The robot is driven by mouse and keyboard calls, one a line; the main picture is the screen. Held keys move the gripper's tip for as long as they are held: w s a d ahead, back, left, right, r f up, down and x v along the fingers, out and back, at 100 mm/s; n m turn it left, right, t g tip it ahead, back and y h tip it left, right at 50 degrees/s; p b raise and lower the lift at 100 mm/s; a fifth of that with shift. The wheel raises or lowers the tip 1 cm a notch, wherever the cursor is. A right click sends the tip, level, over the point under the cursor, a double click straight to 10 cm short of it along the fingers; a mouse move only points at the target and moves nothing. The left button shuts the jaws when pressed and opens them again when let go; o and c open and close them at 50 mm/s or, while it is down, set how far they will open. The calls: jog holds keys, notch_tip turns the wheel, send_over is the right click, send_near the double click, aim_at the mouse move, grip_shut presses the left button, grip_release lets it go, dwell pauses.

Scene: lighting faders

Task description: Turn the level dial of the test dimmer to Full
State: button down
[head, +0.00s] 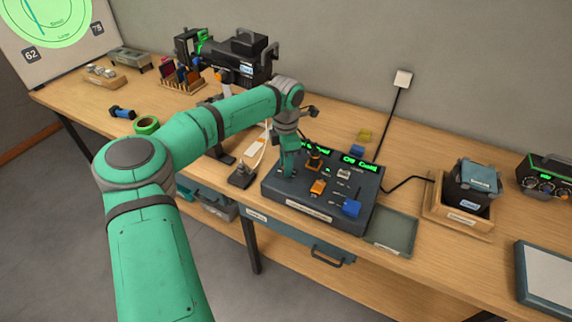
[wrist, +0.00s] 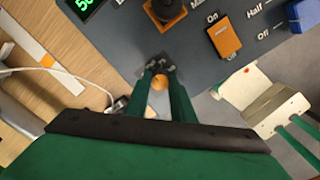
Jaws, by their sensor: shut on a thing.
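The test dimmer looks to be part of a dark grey console (head: 335,211) on the bench, with green lit displays along its back. My gripper (head: 288,172) reaches down to the console's left side.
An orange switch (wrist: 224,38) marked On and Off, a black knob on an orange base (wrist: 165,8) and a blue knob (head: 351,208) sit close by on the console. A small black device (head: 241,176) with a white cable stands left. A shallow tray (head: 391,233) lies right.

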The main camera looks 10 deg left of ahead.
jog(key=m, duration=0.4)
jog(key=shift+m, duration=0.3)
jog(key=m, duration=0.4)
jog(key=shift+m, duration=0.3)
jog(key=m, duration=0.4)
jog(key=shift+m, duration=2.4)
jog(key=c, duration=1.5)
grip_release()
